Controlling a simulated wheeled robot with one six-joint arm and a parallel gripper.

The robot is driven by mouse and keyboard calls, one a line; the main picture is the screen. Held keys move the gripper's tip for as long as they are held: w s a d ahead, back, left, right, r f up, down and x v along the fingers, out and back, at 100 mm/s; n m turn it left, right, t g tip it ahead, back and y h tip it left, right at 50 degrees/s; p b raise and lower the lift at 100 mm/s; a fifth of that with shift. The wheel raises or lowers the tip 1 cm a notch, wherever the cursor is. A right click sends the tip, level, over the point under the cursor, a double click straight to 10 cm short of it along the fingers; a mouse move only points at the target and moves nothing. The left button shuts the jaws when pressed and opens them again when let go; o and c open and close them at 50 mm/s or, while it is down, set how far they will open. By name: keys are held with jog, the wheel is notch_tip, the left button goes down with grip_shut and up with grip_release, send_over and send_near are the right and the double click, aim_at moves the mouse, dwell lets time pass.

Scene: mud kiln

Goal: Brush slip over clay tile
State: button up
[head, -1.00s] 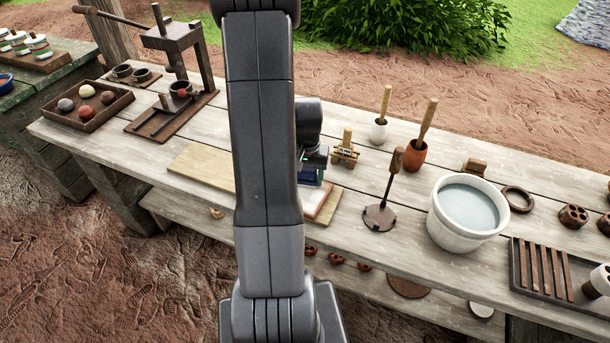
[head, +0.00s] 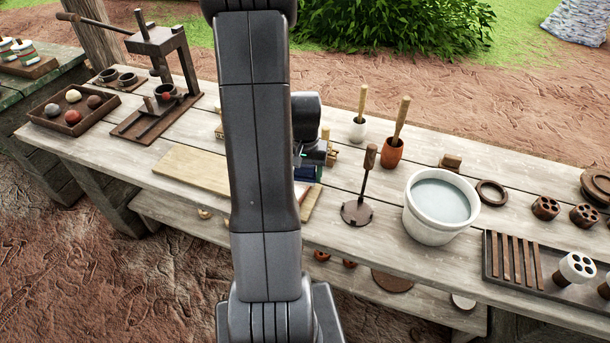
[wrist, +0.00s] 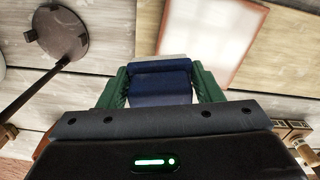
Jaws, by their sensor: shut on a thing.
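My gripper (wrist: 160,82) has green fingers shut on a blue, block-like thing (wrist: 158,72), which looks like the brush. Its lower part is pale and its bristles cannot be made out. The clay tile (wrist: 207,32), pale with a reddish border, lies flat on a wooden board (wrist: 149,28) in the wrist view, ahead and right of the blue thing. Whether they touch cannot be told. In the head view my arm hides most of the tile and gripper; the blue thing (head: 305,174) shows just right of the arm, above the board's right end.
Right of the board stand a round-footed tool (head: 357,211), a white pot (head: 358,130), a terracotta pot (head: 391,152) and a white bucket (head: 412,220) of greyish liquid. A press (head: 160,45) and ball tray (head: 72,128) are at left. Open tabletop (head: 330,225) lies in front.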

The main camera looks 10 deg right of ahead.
aim_at(305, 166)
jog(key=shift+r+p, duration=1.4)
jog(key=shift+r, duration=1)
jog(key=shift+f, duration=0.1)
